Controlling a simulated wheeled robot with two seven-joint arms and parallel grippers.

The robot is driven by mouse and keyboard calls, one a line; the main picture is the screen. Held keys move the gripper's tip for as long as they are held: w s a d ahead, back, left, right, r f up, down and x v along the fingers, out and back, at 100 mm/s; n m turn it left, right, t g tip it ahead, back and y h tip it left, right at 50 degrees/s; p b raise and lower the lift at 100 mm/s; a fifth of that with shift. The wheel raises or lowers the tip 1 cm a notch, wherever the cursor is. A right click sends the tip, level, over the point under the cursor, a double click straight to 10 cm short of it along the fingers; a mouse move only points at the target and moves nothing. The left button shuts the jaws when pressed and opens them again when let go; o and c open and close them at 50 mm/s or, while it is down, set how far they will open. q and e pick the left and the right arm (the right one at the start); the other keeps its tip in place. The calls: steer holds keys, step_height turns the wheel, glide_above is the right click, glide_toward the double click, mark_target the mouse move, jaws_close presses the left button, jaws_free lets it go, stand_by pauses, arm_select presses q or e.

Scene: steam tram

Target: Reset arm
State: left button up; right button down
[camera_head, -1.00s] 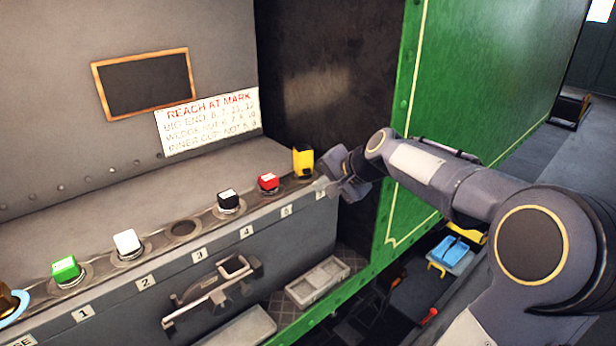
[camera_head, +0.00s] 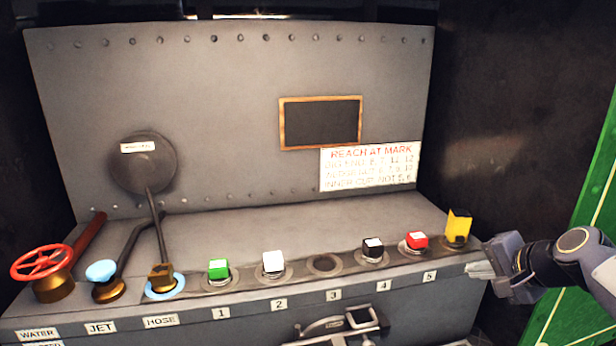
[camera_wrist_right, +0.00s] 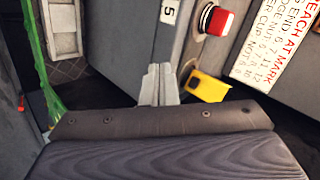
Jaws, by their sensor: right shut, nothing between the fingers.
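My right gripper (camera_head: 482,270) is at the right end of the console (camera_head: 290,225) in the head view, beside and just below the yellow block (camera_head: 457,228). Its fingers are shut together and hold nothing. In the right wrist view the closed fingers (camera_wrist_right: 160,84) point toward the console front, near the "5" label (camera_wrist_right: 168,12), with the yellow block (camera_wrist_right: 207,86) just right of them. My left gripper is not in view.
Along the console stand a red wheel valve (camera_head: 42,262), a blue knob (camera_head: 101,270), a hose lever (camera_head: 160,235), and green (camera_head: 219,269), white (camera_head: 273,262), black (camera_head: 373,248) and red (camera_head: 416,241) blocks. Position 3 (camera_head: 324,264) is empty. A green panel (camera_head: 585,240) stands at right.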

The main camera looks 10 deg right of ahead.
steer(key=s+a+f+n+g, duration=0.1)
steer(key=s+a+f+n, duration=0.3)
steer(key=s+a, duration=0.2)
steer(key=s+a+f+n+g+y, duration=0.1)
steer(key=s+a+f+n, duration=0.2)
steer(key=s+a, duration=0.3)
steer(key=s+a+f+n+g+y, duration=0.1)
steer(key=s+a+f+n+g, duration=0.1)
steer(key=s+a+f+n, duration=0.2)
steer(key=s+a+n, duration=0.1)
steer(key=s+a, duration=0.2)
steer(key=s, duration=0.2)
steer(key=shift+f, duration=0.3)
